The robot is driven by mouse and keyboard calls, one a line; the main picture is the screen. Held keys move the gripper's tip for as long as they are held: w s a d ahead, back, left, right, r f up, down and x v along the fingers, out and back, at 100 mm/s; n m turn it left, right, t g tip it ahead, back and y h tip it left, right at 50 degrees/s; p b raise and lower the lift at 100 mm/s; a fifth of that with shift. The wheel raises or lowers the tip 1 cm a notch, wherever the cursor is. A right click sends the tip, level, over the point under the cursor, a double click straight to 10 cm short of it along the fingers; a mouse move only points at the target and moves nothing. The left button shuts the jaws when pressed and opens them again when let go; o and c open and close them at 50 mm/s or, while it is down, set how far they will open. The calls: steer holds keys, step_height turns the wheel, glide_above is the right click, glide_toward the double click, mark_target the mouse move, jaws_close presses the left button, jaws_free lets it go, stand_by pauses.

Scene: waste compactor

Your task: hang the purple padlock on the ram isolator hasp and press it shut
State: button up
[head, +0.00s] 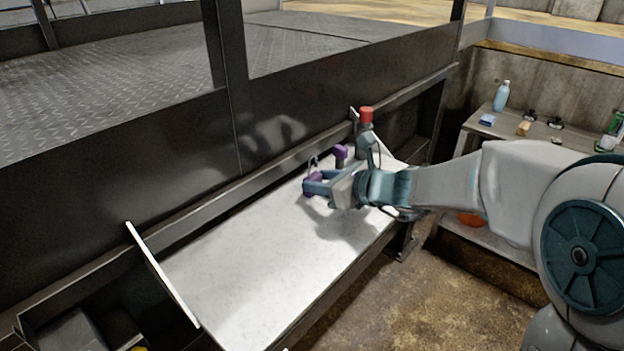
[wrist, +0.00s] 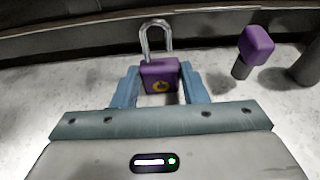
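The purple padlock (wrist: 160,76) is between my gripper's fingertips (wrist: 160,80) in the wrist view, its metal shackle pointing up and a yellow mark on its face. Both fingers appear to press on its sides. In the head view the padlock (head: 314,182) is at the tip of my gripper (head: 318,186), over the white table. I cannot tell whether the shackle is open. A purple block on a short dark post (wrist: 256,46) stands to the right of the padlock, apart from it; it also shows in the head view (head: 341,152). I cannot make out a hasp.
A red-topped post (head: 366,115) stands at the far end of the white table (head: 250,270). A dark metal wall (head: 330,100) runs along its back. A side bench (head: 545,130) with a bottle (head: 501,96) is at right. The table's near-left part is clear.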

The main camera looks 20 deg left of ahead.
steer(key=shift+r, duration=0.15)
steer(key=shift+r+p, duration=1.95)
steer(key=shift+r, duration=0.45)
